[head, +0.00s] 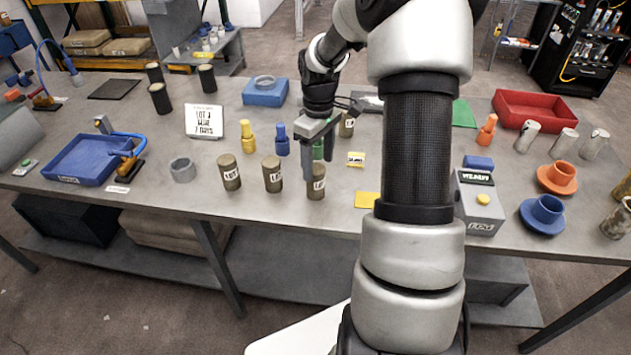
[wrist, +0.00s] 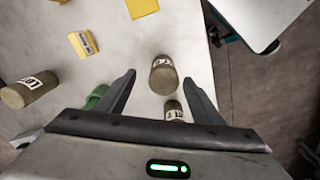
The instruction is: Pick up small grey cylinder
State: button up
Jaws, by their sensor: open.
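Several small grey-brown cylinders with white labels stand on the table; I cannot tell which one the task means. The nearest (head: 317,182) stands just in front of my gripper (head: 318,168); in the wrist view this cylinder (wrist: 163,76) appears ahead, between the finger lines. Two more stand to its left, the middle one (head: 272,175) and the left one (head: 229,173). Another cylinder (head: 347,125) is behind my gripper and shows at left in the wrist view (wrist: 28,91). My gripper (wrist: 158,78) is open, with nothing seen held.
A green piece (head: 322,148) is close by the fingers. Blue (head: 282,140) and yellow (head: 248,138) pieces stand behind left. A yellow block (head: 355,159) and yellow card (head: 367,200) lie right. A grey ring (head: 183,170) sits left. The table's front edge is close to the cylinders.

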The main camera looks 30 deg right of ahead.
aim_at(315, 181)
jog(key=shift+f, duration=0.85)
jog(key=shift+a+f, duration=0.2)
jog(key=shift+f, duration=1.15)
jog(key=shift+a+f, duration=0.2)
jog(key=shift+f, duration=1.15)
jog(key=shift+c, duration=0.5)
jog(key=c, duration=1.4)
